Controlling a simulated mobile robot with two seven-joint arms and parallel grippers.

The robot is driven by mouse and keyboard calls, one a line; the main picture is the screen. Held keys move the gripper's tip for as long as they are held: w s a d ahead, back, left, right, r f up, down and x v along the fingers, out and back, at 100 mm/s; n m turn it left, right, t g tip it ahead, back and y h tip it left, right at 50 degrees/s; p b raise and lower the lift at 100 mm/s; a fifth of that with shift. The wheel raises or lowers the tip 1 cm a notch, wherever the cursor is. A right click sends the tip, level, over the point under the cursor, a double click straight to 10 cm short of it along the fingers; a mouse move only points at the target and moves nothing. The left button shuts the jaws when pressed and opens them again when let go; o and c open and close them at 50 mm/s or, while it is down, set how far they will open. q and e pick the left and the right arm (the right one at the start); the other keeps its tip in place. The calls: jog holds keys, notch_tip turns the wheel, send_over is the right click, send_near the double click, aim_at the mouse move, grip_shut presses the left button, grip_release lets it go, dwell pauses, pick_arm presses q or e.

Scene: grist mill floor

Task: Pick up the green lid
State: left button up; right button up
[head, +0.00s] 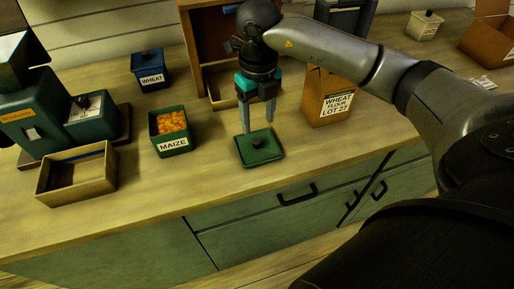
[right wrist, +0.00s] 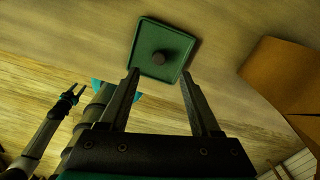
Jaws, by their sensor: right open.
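The green lid (head: 259,148) is a square plate with a dark round knob, lying flat on the wooden counter. My right gripper (head: 258,128) points down just above and behind the lid, open and empty. In the right wrist view the lid (right wrist: 150,52) lies beyond the spread fingertips (right wrist: 159,75), its knob roughly in line with the gap. The green MAIZE box (head: 173,143) stands open to the left of the lid, filled with orange grain. My left gripper (right wrist: 74,94) shows small at the left of the right wrist view; its opening is too small to judge.
A brown wheat flour bag (head: 328,97) stands close to the right of the gripper. A blue WHEAT box (head: 151,71), a wooden tray (head: 76,187) and a dark green machine (head: 40,115) are at the left. The counter in front of the lid is clear up to its edge.

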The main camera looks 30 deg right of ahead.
aim_at(257, 140)
notch_tip(257, 140, down, 6)
jog(key=shift+w+a+f+b, duration=0.15)
jog(key=shift+f+b, duration=0.1)
jog(key=shift+b, duration=0.3)
jog(key=shift+r, duration=0.1)
grip_shut()
dwell(0.3)
